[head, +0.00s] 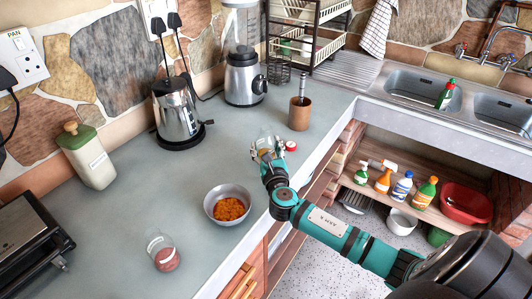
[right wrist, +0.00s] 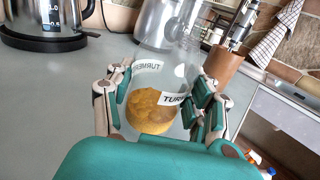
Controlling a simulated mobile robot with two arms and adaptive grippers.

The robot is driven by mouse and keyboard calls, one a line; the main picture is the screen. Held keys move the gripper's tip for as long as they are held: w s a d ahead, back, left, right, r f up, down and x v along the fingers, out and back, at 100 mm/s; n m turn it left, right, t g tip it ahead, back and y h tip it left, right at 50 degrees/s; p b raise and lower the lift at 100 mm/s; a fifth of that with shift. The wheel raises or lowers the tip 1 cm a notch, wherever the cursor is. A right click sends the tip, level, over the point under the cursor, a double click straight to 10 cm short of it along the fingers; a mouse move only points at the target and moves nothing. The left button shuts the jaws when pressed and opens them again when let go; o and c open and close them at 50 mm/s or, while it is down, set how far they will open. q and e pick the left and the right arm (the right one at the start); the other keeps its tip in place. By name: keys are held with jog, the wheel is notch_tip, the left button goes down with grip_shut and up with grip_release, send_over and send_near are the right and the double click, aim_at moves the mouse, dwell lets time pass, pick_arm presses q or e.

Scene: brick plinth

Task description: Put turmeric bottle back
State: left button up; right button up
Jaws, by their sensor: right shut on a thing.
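The turmeric bottle (right wrist: 155,110) is clear glass with yellow-orange powder at the bottom and a white label partly reading "TUR". My right gripper (right wrist: 162,108) is shut on it, with fingers on both sides, and the bottle stands about upright. In the head view the bottle (head: 265,139) shows faintly beyond my right gripper (head: 267,153), near the counter's front edge. I cannot tell whether its base touches the counter. A small red lid (head: 291,146) lies just right of the gripper. My left gripper is out of view.
A bowl (head: 214,213) of orange food and a jar with reddish contents (head: 163,254) stand nearer on the counter (head: 110,220). A kettle (head: 175,108), a blender (head: 244,80) and a brown utensil cup (head: 299,115) stand behind. Free counter lies left of the bowl.

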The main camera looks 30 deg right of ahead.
jog(key=shift+f, duration=1.05)
jog(key=shift+f, duration=0.1)
jog(key=shift+f, duration=0.15)
jog(key=o, duration=1.2)
jog(key=shift+o, duration=0.2)
jog(key=shift+r, duration=0.25)
jog(key=b+v, duration=0.1)
jog(key=v, duration=1.1)
jog(key=shift+a, duration=0.1)
